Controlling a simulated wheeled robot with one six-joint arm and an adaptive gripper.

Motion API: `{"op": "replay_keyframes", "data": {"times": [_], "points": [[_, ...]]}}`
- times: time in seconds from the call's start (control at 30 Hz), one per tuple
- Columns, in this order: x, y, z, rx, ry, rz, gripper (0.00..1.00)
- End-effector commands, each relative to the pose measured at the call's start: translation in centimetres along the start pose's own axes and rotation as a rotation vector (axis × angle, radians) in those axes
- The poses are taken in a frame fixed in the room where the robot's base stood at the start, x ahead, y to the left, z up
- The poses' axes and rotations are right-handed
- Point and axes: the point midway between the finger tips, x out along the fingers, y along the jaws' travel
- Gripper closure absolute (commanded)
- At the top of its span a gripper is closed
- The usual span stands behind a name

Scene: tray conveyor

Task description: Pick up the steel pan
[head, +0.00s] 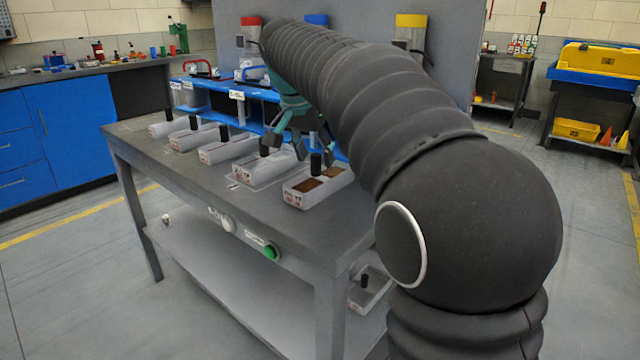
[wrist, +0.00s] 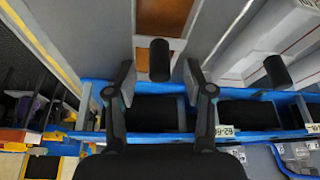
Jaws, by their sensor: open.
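Several pale grey pans with upright black posts stand in a row on the grey bench; I cannot tell by marking which is the steel pan. The nearest pan (head: 290,196) holds brown material in two compartments, and part of it shows at the top of the wrist view (wrist: 205,30). My gripper (head: 313,143) is open above the near end of the row. In the wrist view its two fingers (wrist: 159,78) stand on either side of the brown-filled pan's black post (wrist: 159,60), with gaps on both sides. My arm hides part of the bench's right side.
A blue rack (head: 215,88) with dark bins runs along the bench behind the pans. Canisters with red, blue and yellow (head: 411,20) lids stand behind. The bench front (head: 190,200) carries a green button (head: 271,251).

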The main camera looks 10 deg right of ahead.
Motion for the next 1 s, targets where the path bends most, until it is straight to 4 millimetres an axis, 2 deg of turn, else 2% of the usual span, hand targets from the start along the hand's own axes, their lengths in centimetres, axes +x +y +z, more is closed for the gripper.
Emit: {"op": "replay_keyframes", "data": {"times": [0.13,0.43,0.63,0.67,1.0], "points": [[1.7,0.1,0.0,0.002,0.000,0.001,0.47],[2.0,0.0,0.0,0.002,0.001,-0.001,0.47],[2.0,0.0,0.0,0.001,0.001,-0.001,0.97],[2.0,0.0,0.0,0.001,0.001,0.000,1.00],[1.9,0.0,0.0,0.002,0.001,-0.001,1.00]]}}
